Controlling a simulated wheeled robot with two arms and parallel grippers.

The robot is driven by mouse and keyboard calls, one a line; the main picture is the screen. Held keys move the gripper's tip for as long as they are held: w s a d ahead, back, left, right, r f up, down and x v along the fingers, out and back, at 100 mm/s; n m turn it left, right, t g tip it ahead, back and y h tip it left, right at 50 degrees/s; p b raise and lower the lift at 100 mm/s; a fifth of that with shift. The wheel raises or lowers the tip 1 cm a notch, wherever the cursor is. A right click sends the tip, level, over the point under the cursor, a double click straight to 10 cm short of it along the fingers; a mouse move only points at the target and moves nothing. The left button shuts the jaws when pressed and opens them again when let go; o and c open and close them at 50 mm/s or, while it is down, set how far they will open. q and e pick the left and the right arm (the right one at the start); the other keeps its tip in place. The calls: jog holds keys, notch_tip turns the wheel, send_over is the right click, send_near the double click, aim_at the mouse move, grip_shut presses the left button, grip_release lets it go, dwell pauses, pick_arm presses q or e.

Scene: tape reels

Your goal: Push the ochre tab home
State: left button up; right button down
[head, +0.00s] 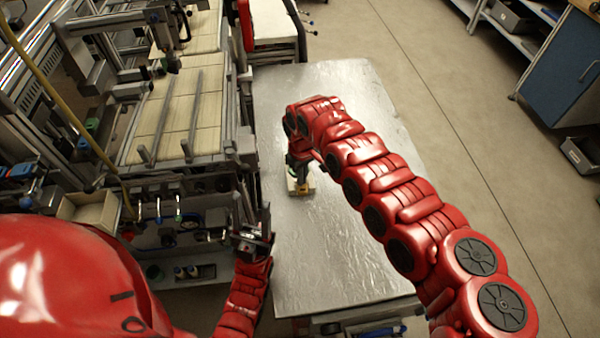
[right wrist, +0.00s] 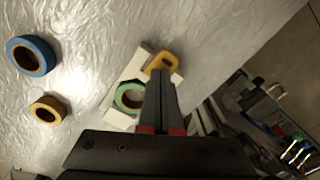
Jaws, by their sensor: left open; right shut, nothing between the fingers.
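The ochre tab (right wrist: 163,62) sits at the upper end of a cream holder (right wrist: 142,58) on the metal table. A green tape reel (right wrist: 130,96) lies in the holder below the tab, partly hidden by my fingers. My right gripper (right wrist: 162,74) is shut and empty, its tips at the tab's lower edge; I cannot tell if they touch. In the head view the tab (head: 304,192) shows small, just below my right gripper (head: 301,183), with the holder mostly covered. My left gripper (head: 262,232) is open and empty at the table's left edge.
A blue tape reel (right wrist: 31,56) and a yellow tape reel (right wrist: 48,110) lie to the left in the wrist view. The table's (head: 330,245) near part is bare. A rack with shelves and hanging tools (head: 165,210) stands close along its left side.

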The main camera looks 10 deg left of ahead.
jog(key=shift+f+b, duration=0.35)
jog(key=shift+f, duration=0.05)
dwell(1.0)
jog(key=shift+r, duration=0.1)
jog(key=shift+r+p, duration=2.05)
jog(key=shift+r, duration=1.45)
jog(key=shift+f, duration=0.1)
